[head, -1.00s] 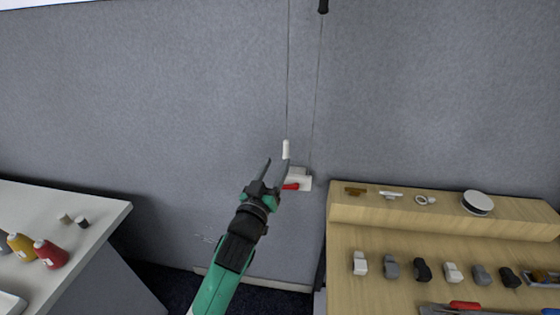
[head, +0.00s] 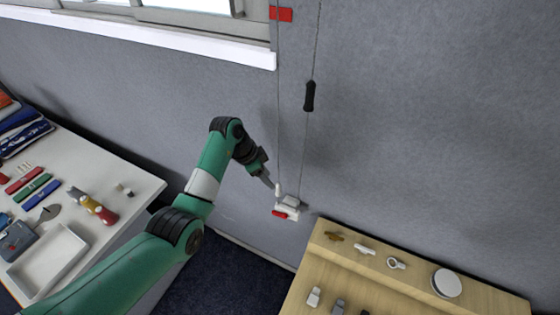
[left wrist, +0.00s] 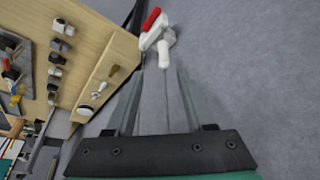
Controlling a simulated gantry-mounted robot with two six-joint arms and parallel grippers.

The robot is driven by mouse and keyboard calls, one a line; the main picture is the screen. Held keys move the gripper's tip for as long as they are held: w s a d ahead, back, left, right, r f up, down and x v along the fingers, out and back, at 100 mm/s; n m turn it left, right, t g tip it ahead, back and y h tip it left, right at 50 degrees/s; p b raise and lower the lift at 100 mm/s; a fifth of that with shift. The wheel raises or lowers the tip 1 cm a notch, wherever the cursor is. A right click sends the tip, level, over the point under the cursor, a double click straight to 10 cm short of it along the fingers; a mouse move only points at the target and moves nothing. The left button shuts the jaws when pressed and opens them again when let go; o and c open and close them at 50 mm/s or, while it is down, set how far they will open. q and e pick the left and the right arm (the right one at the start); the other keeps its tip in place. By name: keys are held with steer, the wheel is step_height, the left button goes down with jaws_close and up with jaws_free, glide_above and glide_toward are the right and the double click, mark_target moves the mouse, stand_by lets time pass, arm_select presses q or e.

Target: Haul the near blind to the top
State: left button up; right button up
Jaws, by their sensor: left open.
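A thin cord hangs on the grey wall and ends in a white pull (head: 278,189). A second cord beside it carries a black pull (head: 309,96), higher up. A white wall bracket (head: 290,203) with a red lever (head: 280,214) sits at the cords' lower end. My left gripper (head: 268,181) is open, just left of the white pull. In the left wrist view the white pull (left wrist: 164,55) shows near the tips of the spread fingers (left wrist: 162,78), with cord between them. Contact cannot be told. The blind itself is not clearly visible.
A window frame (head: 158,15) with a white sill (head: 165,37) is at upper left. A red tag (head: 281,14) is at the top by the cord. A white table (head: 135,178) with tools stands left, a wooden stand (head: 318,264) with small fittings lower right.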

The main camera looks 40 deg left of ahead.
mark_target(279, 188)
arm_select(q)
steer(key=b+x, duration=0.1)
steer(key=x, duration=0.1)
steer(key=b+x, duration=0.1)
steer(key=x, duration=0.2)
steer(key=b+x, duration=0.2)
steer(key=x, duration=0.1)
steer(key=shift+w+a+f, duration=0.1)
steer(key=shift+w+a, duration=0.15)
steer(key=shift+w+d+f+b, duration=0.2)
steer(key=shift+w+f+b, duration=0.15)
steer(key=shift+f+b, duration=0.25)
arm_select(e)
steer(key=f, duration=0.4)
steer(key=shift+s+h, duration=0.2)
steer(key=shift+h, duration=0.1)
arm_select(q)
steer(key=shift+r, duration=0.1)
steer(key=shift+c, duration=0.3)
arm_select(e)
steer(key=shift+r, duration=0.1)
arm_select(q)
jaws_close()
